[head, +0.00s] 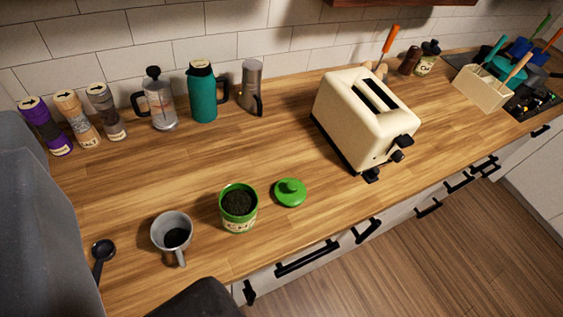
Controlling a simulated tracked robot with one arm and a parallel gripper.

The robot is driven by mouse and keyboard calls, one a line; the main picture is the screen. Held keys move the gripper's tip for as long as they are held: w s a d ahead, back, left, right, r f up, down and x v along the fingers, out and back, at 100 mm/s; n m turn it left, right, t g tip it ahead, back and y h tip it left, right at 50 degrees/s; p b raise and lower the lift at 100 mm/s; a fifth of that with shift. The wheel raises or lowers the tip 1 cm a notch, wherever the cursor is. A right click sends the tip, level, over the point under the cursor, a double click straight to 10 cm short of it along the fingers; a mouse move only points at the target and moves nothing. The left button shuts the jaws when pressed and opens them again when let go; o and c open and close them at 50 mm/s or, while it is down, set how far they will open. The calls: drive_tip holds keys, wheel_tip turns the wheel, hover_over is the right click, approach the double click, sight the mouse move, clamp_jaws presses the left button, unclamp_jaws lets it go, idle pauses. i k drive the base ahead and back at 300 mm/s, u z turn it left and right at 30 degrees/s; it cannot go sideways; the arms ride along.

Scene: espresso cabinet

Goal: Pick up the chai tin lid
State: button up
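The green lid (290,193), round with a knob on top, lies flat on the wooden counter with its knob up. Just left of it stands a green tin (239,222), upright and open, with dark loose contents and a pale label whose text I cannot read. The lid is apart from the tin, with a narrow strip of bare counter between them. Nothing covers the lid. My gripper's fingers do not show in this view, so I cannot see where they are relative to the lid.
A grey metal cup (160,232) and a dark scoop (103,250) are left of the tin. A cream toaster (345,115) stands right of and behind the lid. Canisters, a French press (160,108) and a teal jug (202,95) line the wall. Counter behind the lid is clear.

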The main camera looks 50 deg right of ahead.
sight(290, 192)
drive_tip(key=z, duration=0.65)
